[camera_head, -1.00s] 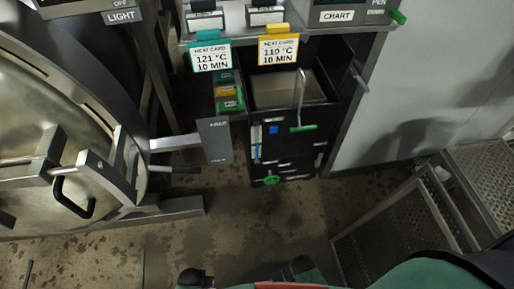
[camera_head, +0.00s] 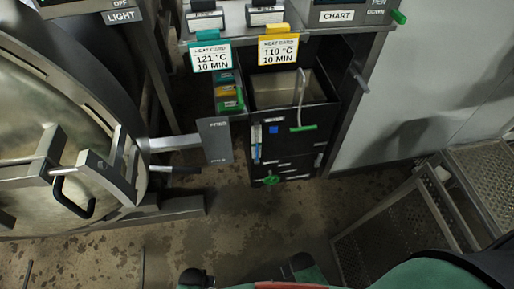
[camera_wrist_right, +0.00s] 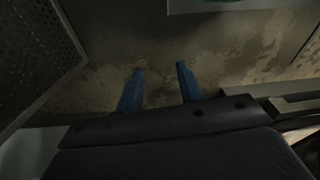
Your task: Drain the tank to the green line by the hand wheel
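The tank (camera_head: 290,119) is a dark open-topped box under the console in the head view, with a light inner wall. A sight tube (camera_head: 257,143) with blue in it stands on its front left. The green hand wheel (camera_head: 271,180) sits low on its front. A pipe with a green handle (camera_head: 303,128) hangs over the tank's front. The green line is too small to make out. In the right wrist view my right gripper (camera_wrist_right: 159,80) has two blue fingers apart with nothing between them, above bare floor. My left gripper is not in view.
A round steel autoclave door (camera_head: 50,140) with a black handle fills the left. Heat cards (camera_head: 210,57) hang from the console edge. Perforated steel steps (camera_head: 410,215) stand at the right. The wet floor (camera_head: 250,225) before the tank is clear.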

